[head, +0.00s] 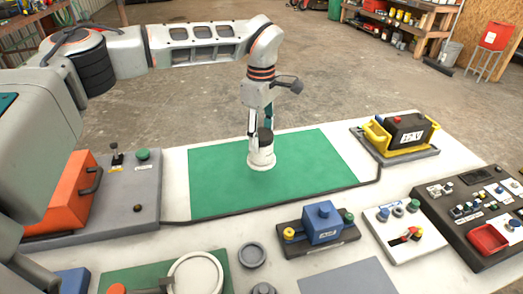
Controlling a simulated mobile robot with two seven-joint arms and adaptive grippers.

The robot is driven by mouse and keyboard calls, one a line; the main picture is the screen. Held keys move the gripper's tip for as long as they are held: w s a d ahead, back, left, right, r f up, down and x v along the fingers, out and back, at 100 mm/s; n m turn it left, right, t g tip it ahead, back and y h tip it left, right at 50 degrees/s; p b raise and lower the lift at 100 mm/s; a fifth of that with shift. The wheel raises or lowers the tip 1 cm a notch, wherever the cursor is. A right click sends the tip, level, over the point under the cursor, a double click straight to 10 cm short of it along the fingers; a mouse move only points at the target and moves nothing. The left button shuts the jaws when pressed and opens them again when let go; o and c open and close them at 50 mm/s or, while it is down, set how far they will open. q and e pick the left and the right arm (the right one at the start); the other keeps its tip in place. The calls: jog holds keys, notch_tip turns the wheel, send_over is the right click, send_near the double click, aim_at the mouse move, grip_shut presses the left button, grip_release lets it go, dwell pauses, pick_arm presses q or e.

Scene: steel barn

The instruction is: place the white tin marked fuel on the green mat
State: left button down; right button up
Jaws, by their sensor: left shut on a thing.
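The white tin (261,158) has a dark lid and stands upright at the green mat (315,165), near its middle. It looks to touch the mat, but I cannot be sure of contact. Its marking is too small to read. My left gripper (260,128) points down from above and is shut on the tin at its top. The fingers partly hide the lid. My right gripper is not in view.
A black and yellow battery unit (405,135) stands to the right. An orange and grey panel (120,190) is at the left. A blue device (322,222), a white switch box (405,235) and a dark control panel (480,215) line the front. The mat around the tin is clear.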

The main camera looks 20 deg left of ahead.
aim_at(261, 150)
pick_arm(q)
jog(key=shift+f, duration=2.5)
jog(key=shift+f, duration=0.15)
jog(key=c, duration=1.1)
grip_release()
jog(key=shift+o, duration=0.2)
notch_tip(261, 150, up, 12)
jog(key=shift+r, duration=0.1)
